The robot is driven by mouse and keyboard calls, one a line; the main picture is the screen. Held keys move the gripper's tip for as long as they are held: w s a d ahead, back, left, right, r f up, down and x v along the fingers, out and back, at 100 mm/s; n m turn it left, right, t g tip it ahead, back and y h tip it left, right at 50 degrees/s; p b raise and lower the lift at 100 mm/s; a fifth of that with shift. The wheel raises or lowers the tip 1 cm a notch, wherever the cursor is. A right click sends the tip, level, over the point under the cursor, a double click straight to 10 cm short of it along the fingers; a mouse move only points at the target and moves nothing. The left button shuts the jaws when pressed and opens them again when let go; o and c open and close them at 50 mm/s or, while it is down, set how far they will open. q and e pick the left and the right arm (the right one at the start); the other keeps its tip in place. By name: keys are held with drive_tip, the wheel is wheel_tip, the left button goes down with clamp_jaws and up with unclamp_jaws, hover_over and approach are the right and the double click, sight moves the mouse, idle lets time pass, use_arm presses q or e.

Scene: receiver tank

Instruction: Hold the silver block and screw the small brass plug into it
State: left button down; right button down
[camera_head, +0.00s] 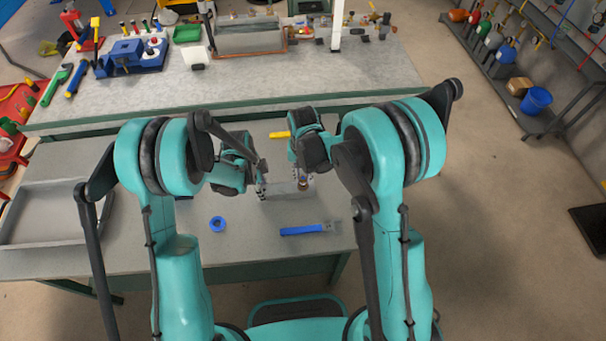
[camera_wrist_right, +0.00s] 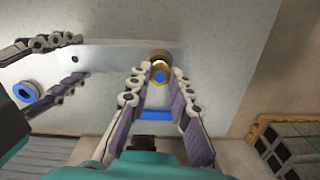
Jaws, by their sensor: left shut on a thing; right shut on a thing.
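The silver block (camera_head: 284,191) lies on the near workbench and shows as a long pale bar in the right wrist view (camera_wrist_right: 112,57). My left gripper (camera_head: 262,188) is shut on its left end, with one finger along each long side in the wrist view (camera_wrist_right: 62,66). My right gripper (camera_head: 302,180) is above the block's right end. Its fingers (camera_wrist_right: 160,82) are shut on the small brass plug (camera_wrist_right: 160,76), a ringed round piece. A brass-coloured ring (camera_wrist_right: 159,57) shows at the block just beyond the plug. I cannot tell whether plug and block touch.
A blue ring (camera_head: 217,224) and a blue-handled wrench (camera_head: 302,230) lie on the bench in front of the block. A yellow-handled tool (camera_head: 280,135) lies behind. A grey tray (camera_head: 42,243) is at the left. Bare bench lies between them.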

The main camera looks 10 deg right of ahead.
drive_tip(key=shift+f, duration=0.45)
idle(0.3)
